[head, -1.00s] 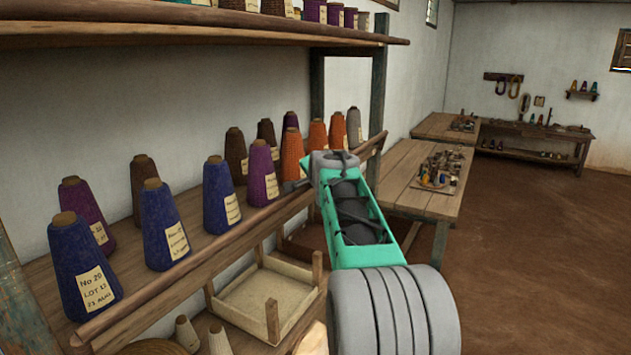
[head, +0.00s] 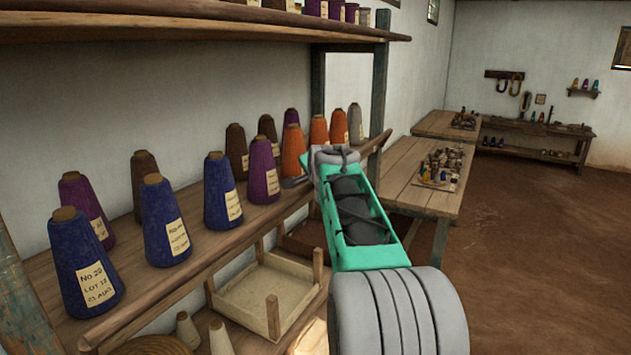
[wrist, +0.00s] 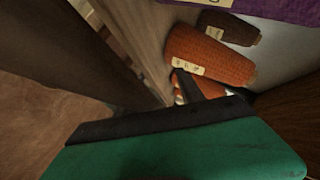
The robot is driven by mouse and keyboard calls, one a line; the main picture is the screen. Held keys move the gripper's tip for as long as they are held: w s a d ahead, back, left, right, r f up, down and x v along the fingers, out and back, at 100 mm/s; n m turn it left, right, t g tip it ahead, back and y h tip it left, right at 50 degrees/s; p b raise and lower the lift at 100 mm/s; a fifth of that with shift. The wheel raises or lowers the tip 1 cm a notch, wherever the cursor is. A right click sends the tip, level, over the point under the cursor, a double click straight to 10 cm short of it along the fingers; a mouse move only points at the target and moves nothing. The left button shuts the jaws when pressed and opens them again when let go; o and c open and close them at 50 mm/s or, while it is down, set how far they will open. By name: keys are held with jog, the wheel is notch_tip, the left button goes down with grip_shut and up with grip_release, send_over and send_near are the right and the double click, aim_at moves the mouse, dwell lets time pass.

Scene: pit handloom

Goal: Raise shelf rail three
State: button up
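The shelf rail (head: 215,255) is a long wooden bar along the front edge of the middle shelf, sloping from lower left to upper right in the head view. Several cones of yarn, such as a blue one (head: 85,265), stand upright behind it. My teal and grey arm reaches over the rail near its right part and covers a stretch of it. My gripper (wrist: 205,90) shows only partly in the wrist view, as a dark finger close to an orange cone (wrist: 210,55). Its other finger, its opening and any contact with the rail are hidden.
An upper shelf (head: 200,22) with more cones hangs overhead, and a shelf post (head: 379,90) stands just behind my arm. A wooden frame (head: 268,290) lies below. A table (head: 415,195) stands beyond to the right. The floor (head: 530,250) at right is clear.

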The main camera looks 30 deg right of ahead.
jog(key=shift+s+a+r+b, duration=0.15)
jog(key=shift+s+a+r, duration=0.4)
jog(key=shift+s+r, duration=0.25)
jog(key=shift+s+a+r+b, duration=0.1)
jog(key=shift+s+a+r, duration=0.55)
jog(key=shift+r, duration=0.2)
jog(key=shift+s+a+r+b, duration=0.15)
jog(key=shift+s+a+r, duration=0.35)
jog(key=shift+s+r, duration=0.3)
jog(key=b+v, duration=0.2)
jog(key=v, duration=0.5)
jog(key=shift+s+r+b, duration=0.15)
jog(key=shift+s+b, duration=0.15)
jog(key=shift+a, duration=0.15)
